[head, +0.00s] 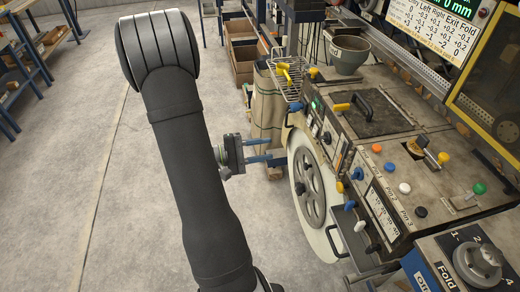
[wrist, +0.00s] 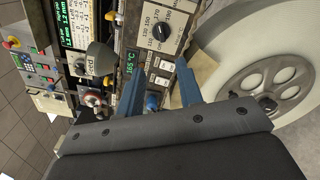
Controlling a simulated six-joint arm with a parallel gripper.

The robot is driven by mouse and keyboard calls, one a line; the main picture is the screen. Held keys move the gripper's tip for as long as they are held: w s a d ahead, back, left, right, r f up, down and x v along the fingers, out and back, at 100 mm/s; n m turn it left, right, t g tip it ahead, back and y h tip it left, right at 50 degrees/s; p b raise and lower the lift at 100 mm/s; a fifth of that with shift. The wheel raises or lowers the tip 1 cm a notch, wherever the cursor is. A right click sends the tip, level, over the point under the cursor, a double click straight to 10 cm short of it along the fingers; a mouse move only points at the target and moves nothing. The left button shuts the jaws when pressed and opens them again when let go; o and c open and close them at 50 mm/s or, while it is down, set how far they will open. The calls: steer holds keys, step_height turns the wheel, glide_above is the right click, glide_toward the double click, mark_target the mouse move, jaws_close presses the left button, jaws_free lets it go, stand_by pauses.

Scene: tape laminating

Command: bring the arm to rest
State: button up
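My gripper (head: 271,149) is in the middle of the head view, left of the machine and pointing right toward it. Its two blue fingers are apart, with nothing held between them. In the wrist view the gripper (wrist: 159,78) also shows spread blue fingers, with part of the machine's panel visible between them. My dark arm stands across the left middle of the head view. The machine (head: 400,130) has a worn metal top with coloured knobs. I cannot tell the exact gap between fingers and machine.
A large pale wheel (head: 312,190) is on the machine's near side; it also shows in the wrist view (wrist: 270,85). A sack (head: 268,105) and wooden crates (head: 240,55) stand behind the gripper. Open concrete floor (head: 70,170) lies to the left, with shelving (head: 35,50) beyond.

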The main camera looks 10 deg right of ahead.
mark_target(323, 140)
steer(key=shift+a, duration=0.35)
steer(key=shift+d, duration=0.1)
steer(key=d, duration=1.7)
steer(key=shift+d, duration=0.1)
